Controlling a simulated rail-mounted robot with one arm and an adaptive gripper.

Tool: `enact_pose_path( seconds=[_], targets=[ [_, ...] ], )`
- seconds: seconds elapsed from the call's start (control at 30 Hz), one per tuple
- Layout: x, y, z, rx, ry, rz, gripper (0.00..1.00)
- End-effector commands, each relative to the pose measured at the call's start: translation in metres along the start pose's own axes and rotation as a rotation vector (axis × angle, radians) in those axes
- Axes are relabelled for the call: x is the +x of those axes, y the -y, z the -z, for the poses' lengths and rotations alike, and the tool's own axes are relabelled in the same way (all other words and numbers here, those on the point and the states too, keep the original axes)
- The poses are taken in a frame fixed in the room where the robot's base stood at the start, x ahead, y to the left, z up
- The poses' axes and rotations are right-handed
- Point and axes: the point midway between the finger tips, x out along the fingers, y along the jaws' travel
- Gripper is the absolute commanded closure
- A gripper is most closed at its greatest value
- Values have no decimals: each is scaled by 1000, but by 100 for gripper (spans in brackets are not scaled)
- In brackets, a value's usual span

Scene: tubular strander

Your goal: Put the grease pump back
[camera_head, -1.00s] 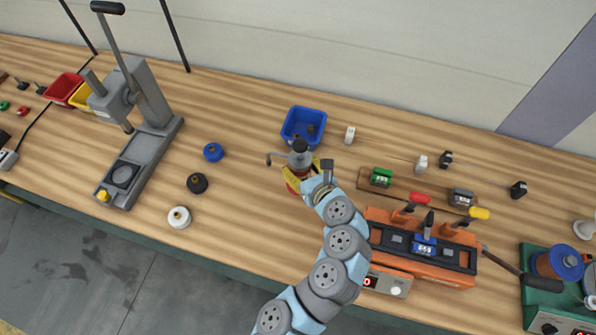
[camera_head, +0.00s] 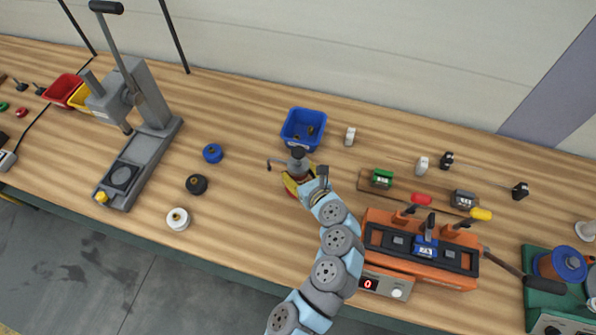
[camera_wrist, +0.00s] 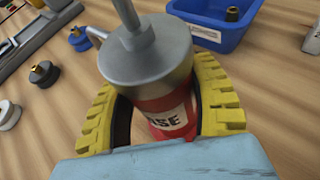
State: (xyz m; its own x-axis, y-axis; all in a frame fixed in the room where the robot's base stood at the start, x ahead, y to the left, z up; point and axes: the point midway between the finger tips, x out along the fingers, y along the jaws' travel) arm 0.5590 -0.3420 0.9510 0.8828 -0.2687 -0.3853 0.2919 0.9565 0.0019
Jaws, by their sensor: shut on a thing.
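The grease pump (camera_wrist: 150,62) has a red body with a grey metal head, a spout to the left and dark lettering ending in "SE". In the wrist view, the yellow padded fingers of my gripper (camera_wrist: 160,110) close around its body from both sides. In the head view, the pump (camera_head: 298,163) stands roughly upright in front of the blue bin, largely covered by my gripper (camera_head: 300,185). I cannot tell whether its base touches the table.
A blue bin (camera_head: 290,137) with small parts is just behind the pump. Blue (camera_head: 212,153), black (camera_head: 196,184) and white (camera_head: 178,219) round pieces lie left. An orange fixture (camera_head: 390,266) stands right. Open wood lies in front and left of the pump.

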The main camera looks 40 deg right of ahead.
Motion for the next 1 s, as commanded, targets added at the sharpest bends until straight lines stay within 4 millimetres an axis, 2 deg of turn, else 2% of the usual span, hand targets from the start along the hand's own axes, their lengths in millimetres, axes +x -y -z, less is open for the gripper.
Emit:
enact_pose_path(
  seconds=[0.27,0.3,0.4,0.77,1.0],
  targets=[
    [0,1,-1,0,5,2,82],
    [1,1,1,-1,2,2,38],
    [0,1,0,-1,2,1,15],
    [-1,0,-3,-2,1,1,15],
    [-21,0,-1,2,2,0,15]
  ],
)
